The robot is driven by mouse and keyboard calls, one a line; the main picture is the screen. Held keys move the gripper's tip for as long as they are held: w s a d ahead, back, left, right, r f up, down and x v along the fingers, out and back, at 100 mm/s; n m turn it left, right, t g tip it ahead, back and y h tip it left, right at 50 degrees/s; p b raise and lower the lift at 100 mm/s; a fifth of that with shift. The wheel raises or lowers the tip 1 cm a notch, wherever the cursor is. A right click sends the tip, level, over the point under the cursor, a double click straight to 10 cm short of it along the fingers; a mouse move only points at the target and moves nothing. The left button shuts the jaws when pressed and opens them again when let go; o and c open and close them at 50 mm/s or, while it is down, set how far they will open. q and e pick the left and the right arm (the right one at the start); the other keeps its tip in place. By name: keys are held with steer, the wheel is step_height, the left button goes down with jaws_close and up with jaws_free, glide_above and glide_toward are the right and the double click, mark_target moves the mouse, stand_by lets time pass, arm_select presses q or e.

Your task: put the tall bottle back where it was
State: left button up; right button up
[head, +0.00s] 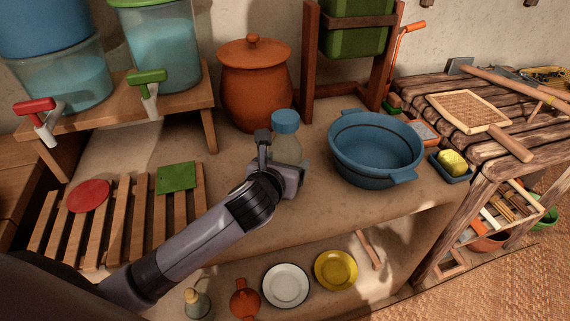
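The tall bottle is clear with a blue cap (286,121) and a see-through body (289,149). It looks upright on or just above the clay counter (245,215), between the orange pot and the blue basin. My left gripper (272,148) is right at the bottle, with one dark finger showing along its left side. The other finger is hidden, and the hand covers the bottle's base. I cannot tell whether the fingers are closed on the bottle or whether its base touches the counter. My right gripper is not in view.
A lidded orange pot (254,90) stands close behind the bottle, and a blue basin (376,150) to its right. Water dispensers with taps (148,88) stand on a wooden bench at left. A slatted rack (130,215) is front left. The counter's front strip is clear.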

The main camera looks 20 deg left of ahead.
arm_select(q)
steer(key=o, duration=1.1)
steer(key=shift+r, duration=0.15)
steer(key=p+v, duration=0.2)
steer(key=v, duration=1)
